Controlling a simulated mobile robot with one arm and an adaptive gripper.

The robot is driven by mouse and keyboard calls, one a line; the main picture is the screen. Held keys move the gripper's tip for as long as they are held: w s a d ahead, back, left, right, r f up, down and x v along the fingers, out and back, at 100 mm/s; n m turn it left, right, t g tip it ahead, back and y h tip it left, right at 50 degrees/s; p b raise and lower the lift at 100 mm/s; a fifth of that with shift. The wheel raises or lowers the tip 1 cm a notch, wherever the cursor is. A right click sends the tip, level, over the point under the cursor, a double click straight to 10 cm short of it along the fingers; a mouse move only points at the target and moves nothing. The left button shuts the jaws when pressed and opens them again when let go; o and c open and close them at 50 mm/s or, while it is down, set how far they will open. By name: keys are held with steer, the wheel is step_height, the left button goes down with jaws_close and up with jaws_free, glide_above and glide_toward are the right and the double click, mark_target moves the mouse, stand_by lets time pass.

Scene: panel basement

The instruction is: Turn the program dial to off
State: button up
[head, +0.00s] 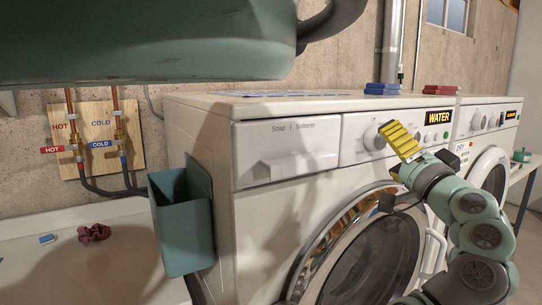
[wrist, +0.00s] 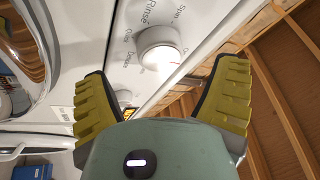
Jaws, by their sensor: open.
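The program dial (wrist: 160,47) is a round white knob on the white washer's control panel, with printed labels around it, among them Rinse and Spin. Its pointer mark cannot be made out. In the head view the dial (head: 374,137) is just left of my gripper (head: 399,140), partly hidden by it. In the wrist view my gripper (wrist: 165,72) has its yellow ribbed fingers wide apart, one on either side below the dial, with nothing between them. I cannot tell whether a finger touches the panel.
The washer (head: 260,215) has a drawer (head: 287,150) left of the dial and a round door below. A WATER display (head: 439,117) is to the right. A second machine (head: 485,120) stands further right. A teal bin (head: 182,225) hangs on the washer's left side.

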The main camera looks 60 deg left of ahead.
steer(key=v, duration=0.8)
